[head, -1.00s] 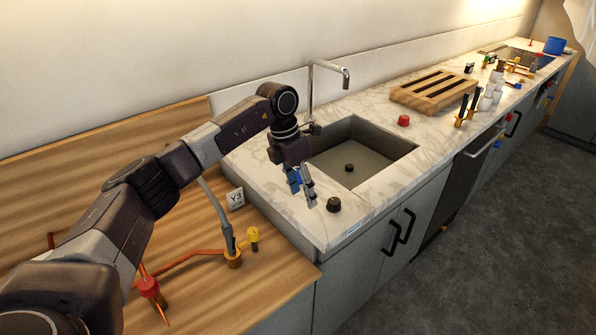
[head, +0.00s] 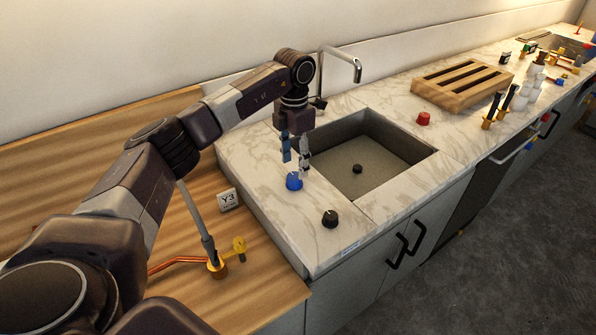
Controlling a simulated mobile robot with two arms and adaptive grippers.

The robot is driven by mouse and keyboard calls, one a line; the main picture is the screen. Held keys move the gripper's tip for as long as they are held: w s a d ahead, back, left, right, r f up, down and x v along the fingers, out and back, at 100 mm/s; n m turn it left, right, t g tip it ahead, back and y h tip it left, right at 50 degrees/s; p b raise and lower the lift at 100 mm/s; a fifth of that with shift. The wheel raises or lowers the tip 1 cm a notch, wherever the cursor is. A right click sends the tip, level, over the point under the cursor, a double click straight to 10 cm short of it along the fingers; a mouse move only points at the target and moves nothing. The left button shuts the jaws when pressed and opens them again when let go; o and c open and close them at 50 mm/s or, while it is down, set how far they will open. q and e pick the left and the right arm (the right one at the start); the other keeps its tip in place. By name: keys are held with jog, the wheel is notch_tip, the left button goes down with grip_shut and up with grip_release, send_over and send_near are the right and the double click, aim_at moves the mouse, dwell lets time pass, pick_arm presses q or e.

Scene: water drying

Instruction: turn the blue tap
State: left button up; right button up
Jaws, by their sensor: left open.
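The blue tap (head: 294,182) is a small round knob on the pale marble counter (head: 345,215), at the left of the sink. My left gripper (head: 295,168) points down just above it, with its two fingers apart and nothing between them. The fingertips overlap the knob's top edge in the picture, and I cannot tell whether they touch it. My right gripper is not in view.
The sink (head: 365,170) lies right of the gripper, with a tall metal faucet (head: 341,62) behind it. A black knob (head: 330,217) and a red knob (head: 423,118) sit on the counter. A wooden rack (head: 462,86) stands further right. A label block (head: 228,200) is at the left.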

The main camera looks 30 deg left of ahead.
aim_at(294, 176)
pick_arm(q)
jog(key=shift+s+f+p, duration=0.2)
jog(key=shift+f, duration=0.45)
jog(key=shift+s+f+p, duration=0.2)
jog(key=shift+f, duration=0.4)
jog(key=shift+w+f, duration=0.2)
jog(key=shift+f, duration=0.85)
jog(key=shift+w+f, duration=0.1)
jog(key=shift+f, duration=0.15)
jog(key=c, duration=1.1)
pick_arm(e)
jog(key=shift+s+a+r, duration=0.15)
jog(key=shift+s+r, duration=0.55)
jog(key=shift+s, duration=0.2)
